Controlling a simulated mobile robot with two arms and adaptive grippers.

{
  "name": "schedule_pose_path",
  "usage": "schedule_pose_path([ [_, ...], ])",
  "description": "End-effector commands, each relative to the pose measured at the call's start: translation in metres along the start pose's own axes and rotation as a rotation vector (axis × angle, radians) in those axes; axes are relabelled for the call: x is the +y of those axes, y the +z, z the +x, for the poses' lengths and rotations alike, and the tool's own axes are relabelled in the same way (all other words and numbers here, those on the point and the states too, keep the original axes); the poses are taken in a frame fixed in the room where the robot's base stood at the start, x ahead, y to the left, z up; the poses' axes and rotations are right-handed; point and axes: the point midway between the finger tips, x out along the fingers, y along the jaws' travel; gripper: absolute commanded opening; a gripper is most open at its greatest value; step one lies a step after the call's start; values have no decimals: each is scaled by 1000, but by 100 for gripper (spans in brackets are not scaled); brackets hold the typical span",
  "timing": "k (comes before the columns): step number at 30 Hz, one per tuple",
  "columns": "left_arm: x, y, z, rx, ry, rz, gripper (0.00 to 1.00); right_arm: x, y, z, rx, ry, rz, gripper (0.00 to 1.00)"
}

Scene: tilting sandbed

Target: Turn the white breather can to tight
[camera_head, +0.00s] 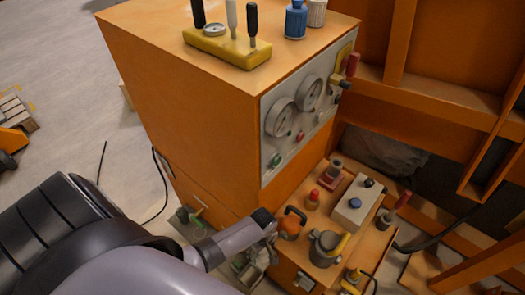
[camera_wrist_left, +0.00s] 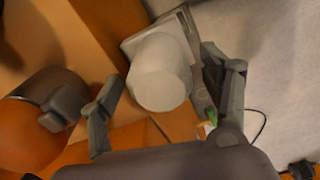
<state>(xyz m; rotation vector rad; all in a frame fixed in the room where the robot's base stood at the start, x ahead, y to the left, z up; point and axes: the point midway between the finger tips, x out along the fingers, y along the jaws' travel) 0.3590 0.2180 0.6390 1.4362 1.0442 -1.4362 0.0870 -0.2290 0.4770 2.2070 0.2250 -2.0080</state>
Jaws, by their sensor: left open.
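In the left wrist view a plain white can (camera_wrist_left: 160,75) with a faceted round end stands out from a pale square plate (camera_wrist_left: 130,45). My left gripper (camera_wrist_left: 165,70) is open, with one finger on each side of the can. Contact between fingers and can cannot be made out. In the head view my left gripper (camera_head: 262,250) is low at the cabinet's front corner, and the arm and fingers mostly hide the can there. Another white ribbed cap (camera_head: 317,12) stands on the cabinet top, far from the gripper. My right gripper is not in view.
An orange round part with a dark handle (camera_head: 290,223) is close beside the gripper. The orange cabinet (camera_head: 195,95) rises behind. Open floor (camera_head: 75,80) lies left.

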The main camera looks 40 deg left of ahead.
Motion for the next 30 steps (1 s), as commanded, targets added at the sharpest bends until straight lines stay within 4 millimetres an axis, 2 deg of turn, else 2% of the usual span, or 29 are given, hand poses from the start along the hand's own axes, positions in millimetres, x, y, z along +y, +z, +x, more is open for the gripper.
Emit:
schedule_pose_path([
  [3,0,0,0,0,0,0,71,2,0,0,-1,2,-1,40],
  [24,0,0,0,0,-1,0,24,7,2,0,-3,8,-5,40],
  [30,0,0,-1,0,-1,10,23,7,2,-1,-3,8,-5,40],
])
